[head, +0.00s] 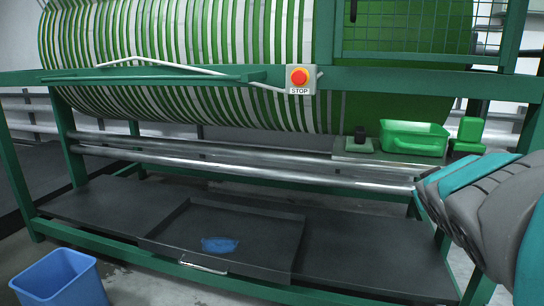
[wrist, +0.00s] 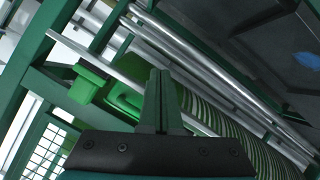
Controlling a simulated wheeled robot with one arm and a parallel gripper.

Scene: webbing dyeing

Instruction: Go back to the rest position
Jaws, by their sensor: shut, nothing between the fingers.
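My gripper (wrist: 157,100) is in the wrist view, its two dark green fingers pressed together with nothing between them. It is in the air, apart from the machine. In the wrist view, which is strongly tilted, the metal rollers and the green tray lie beyond the fingers. In the head view my arm enters from the right edge, in front of the machine's right end. I cannot make out the fingertips there.
A green tray (head: 413,138), a green block (head: 470,130) and a small black-topped item (head: 360,140) sit on a shelf. Below are metal rollers (head: 230,157) and a dark drip tray (head: 270,240) with a blue patch (head: 220,244). A blue bin (head: 62,280) stands front left.

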